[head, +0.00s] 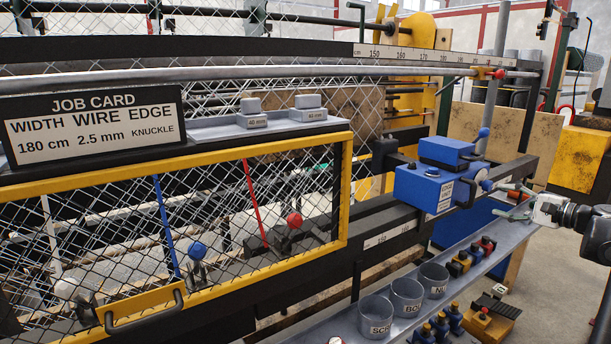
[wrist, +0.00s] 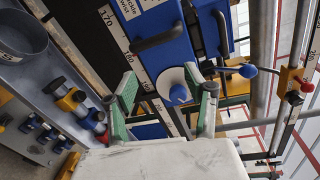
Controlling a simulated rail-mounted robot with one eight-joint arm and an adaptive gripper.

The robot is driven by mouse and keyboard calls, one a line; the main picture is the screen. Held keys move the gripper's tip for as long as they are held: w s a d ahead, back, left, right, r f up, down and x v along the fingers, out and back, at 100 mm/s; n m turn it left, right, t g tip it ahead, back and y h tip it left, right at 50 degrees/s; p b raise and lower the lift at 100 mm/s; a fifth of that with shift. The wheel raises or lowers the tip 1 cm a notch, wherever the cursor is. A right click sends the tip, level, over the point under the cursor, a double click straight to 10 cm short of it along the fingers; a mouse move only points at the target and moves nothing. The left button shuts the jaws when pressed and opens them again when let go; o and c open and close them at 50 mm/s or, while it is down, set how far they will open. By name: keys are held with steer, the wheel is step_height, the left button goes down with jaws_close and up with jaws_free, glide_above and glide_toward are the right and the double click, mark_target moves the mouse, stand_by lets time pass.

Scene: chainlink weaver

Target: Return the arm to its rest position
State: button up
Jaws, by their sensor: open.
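My gripper (head: 535,203) is at the right side of the head view, just right of the blue carriage box (head: 425,188) and above the end of the grey parts tray (head: 340,322). In the wrist view my gripper (wrist: 166,95) has its two green-padded fingers spread apart. I cannot tell whether a finger touches the knob. Nothing is held between the fingers.
The tray carries grey cups (head: 406,296) and several small coloured parts. A yellow-framed mesh guard (head: 345,200) covers coloured levers at left, below the job card (head: 92,124). Open floor shows at lower right.

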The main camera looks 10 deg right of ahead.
steer(key=s+a+r+n+g+h, duration=0.1)
steer(key=s+a+n+g, duration=0.2)
steer(key=a, duration=1.3)
steer(key=s+a+r+n+g+h, duration=0.1)
steer(key=s+a+n+g, duration=0.2)
steer(key=a, duration=1.3)
steer(key=s+a+f+n+h, duration=0.1)
steer(key=s+a+f+n, duration=0.2)
steer(key=s+a, duration=0.2)
steer(key=s+a+f+n+g+h, duration=0.1)
steer(key=s+a, duration=0.4)
steer(key=s, duration=0.6)
steer(key=s+a+f+n+g+h, duration=0.1)
steer(key=s+a+f+n+h, duration=0.1)
steer(key=s+a+f+n, duration=0.3)
steer(key=s+n, duration=0.1)
steer(key=s, duration=0.2)
steer(key=shift+s+a+h, duration=0.15)
steer(key=shift+a+h, duration=0.1)
steer(key=shift+h, duration=0.15)
steer(key=shift+c, duration=0.5)
